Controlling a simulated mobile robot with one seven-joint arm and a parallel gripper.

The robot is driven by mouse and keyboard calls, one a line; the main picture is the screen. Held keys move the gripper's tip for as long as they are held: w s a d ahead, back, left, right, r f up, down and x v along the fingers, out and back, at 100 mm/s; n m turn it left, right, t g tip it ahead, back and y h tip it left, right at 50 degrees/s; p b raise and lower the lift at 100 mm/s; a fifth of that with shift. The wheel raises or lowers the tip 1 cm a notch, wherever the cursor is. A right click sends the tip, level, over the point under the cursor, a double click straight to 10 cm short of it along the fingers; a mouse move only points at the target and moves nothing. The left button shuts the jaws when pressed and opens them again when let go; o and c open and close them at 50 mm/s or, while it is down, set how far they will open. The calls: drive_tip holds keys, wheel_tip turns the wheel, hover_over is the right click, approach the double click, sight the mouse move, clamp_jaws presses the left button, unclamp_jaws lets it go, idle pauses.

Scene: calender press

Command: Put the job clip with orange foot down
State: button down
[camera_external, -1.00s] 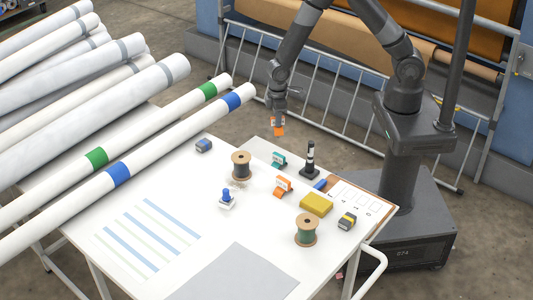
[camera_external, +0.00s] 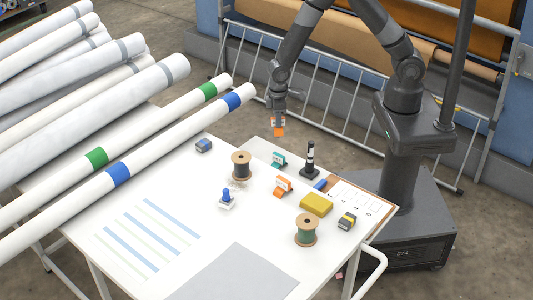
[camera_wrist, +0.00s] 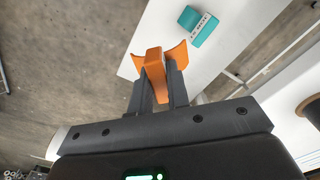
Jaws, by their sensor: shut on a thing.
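My gripper (camera_external: 279,115) is shut on the job clip with orange foot (camera_external: 279,131) and holds it in the air by the far edge of the white table. Another orange-footed item (camera_external: 283,186) stands on the table further forward.
Long white rolls (camera_external: 150,150) run along the left.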

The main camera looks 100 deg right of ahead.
drive_tip(key=s+a+f+n, duration=0.1)
drive_tip(key=s+a+n, duration=0.3)
drive_tip(key=a, duration=0.5)
drive_tip(key=s+a+f+n, duration=0.1)
drive_tip(key=s+a+n, duration=0.35)
drive_tip(key=a, duration=0.45)
drive_tip(key=shift+n, duration=0.25)
drive_tip(key=shift+w+a+f, duration=0.1)
drive_tip(key=shift+a+f, duration=0.05)
drive_tip(key=shift+f, duration=2.2)
drive_tip(key=shift+a+f, duration=0.15)
drive_tip(key=shift+f, duration=2.2)
drive_tip(key=shift+f, duration=0.15)
drive_tip(key=c, duration=1.4)
unclamp_jaws()
